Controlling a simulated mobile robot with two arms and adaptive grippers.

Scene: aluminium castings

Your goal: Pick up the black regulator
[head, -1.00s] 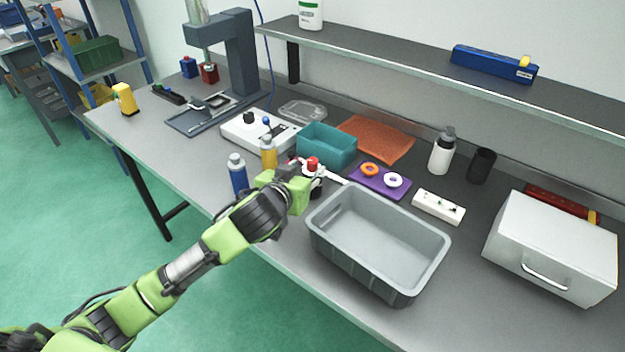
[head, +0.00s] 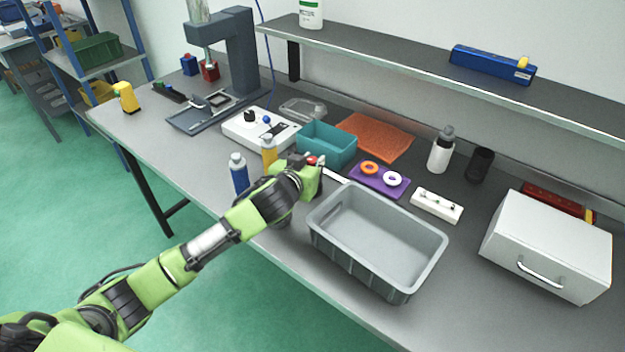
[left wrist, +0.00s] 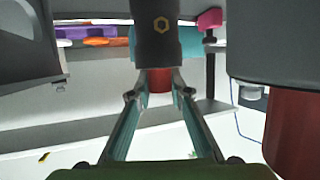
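The black regulator (left wrist: 158,32) shows in the left wrist view as a dark cylindrical body with a gold hexagon mark. A red part (left wrist: 159,80) shows just below it in the picture. In the head view only a red top (head: 311,160) shows beside my gripper; the dark body is hidden there. My left gripper (left wrist: 159,88) has its two fingers apart, with the red part between them and the tips close to the dark body. I see no clear contact. In the head view my left gripper (head: 316,173) hides most of that spot. My right gripper is not in view.
A grey bin (head: 440,240) stands right of the gripper. A teal bin (head: 345,155) and a purple tray (head: 378,190) with rings are behind. A blue bottle (head: 239,175) and a yellow bottle (head: 269,152) stand close left. A white cabinet (head: 550,245) is at the right.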

